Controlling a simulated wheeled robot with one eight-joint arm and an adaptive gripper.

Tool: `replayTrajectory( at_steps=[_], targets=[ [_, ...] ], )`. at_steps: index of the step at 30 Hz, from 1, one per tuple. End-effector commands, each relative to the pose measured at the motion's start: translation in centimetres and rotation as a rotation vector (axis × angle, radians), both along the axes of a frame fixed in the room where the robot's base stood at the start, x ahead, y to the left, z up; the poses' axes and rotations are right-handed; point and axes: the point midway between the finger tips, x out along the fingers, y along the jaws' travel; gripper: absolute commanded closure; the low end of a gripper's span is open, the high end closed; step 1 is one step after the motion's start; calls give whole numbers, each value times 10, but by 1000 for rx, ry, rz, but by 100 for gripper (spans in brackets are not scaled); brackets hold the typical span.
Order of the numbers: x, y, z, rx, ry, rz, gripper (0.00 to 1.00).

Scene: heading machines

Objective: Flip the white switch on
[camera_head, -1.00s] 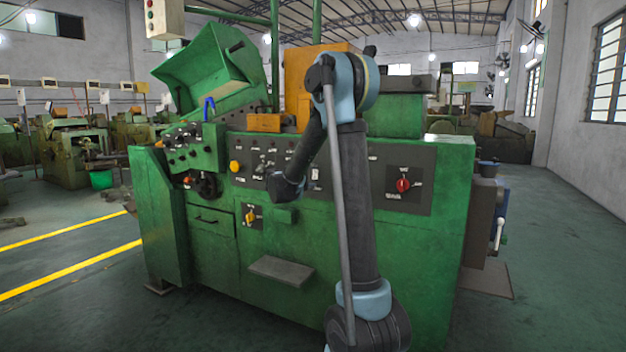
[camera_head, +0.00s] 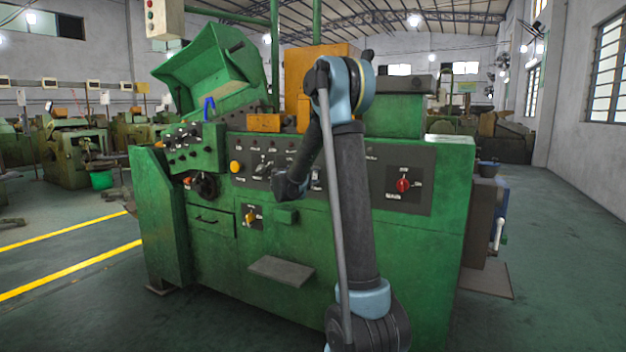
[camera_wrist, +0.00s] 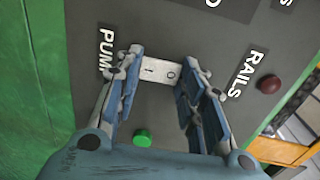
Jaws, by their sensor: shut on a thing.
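The white switch (camera_wrist: 158,70) is a small rocker on a dark grey panel in the wrist view, marked "I" on its left part and "O" on its right part. My gripper (camera_wrist: 161,58) has one blue-grey finger on each side of the switch and is shut on it. The fingers cover the switch's left and right ends. In the head view my wrist (camera_head: 289,186) is at the front of the green machine (camera_head: 225,255); my fingers cannot be made out there.
A green button (camera_wrist: 142,138) sits close by between my fingers, and a dark red button (camera_wrist: 269,84) is to the right. The machine's front has a yellow button (camera_head: 235,167), a red knob (camera_head: 403,185) and a jutting shelf (camera_head: 281,271). Floor at right is open.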

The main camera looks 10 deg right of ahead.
Motion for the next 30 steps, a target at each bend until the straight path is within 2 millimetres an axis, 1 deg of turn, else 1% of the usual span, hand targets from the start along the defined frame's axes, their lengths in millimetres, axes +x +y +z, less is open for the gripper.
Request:
replayTrajectory(
  at_steps=[10, 20, 21, 23, 24, 30],
  targets=[
    [-1, 0, -6, -63, -92, -1, 87],
    [-1, 0, -6, -69, -101, -1, 87],
    [-1, 0, -6, -69, -101, -1, 59],
    [-1, 0, -6, -69, -101, -1, 45],
    [-1, 0, -6, -69, -100, -1, 43],
    [-1, 0, -5, -71, -101, -1, 43]
  ],
)
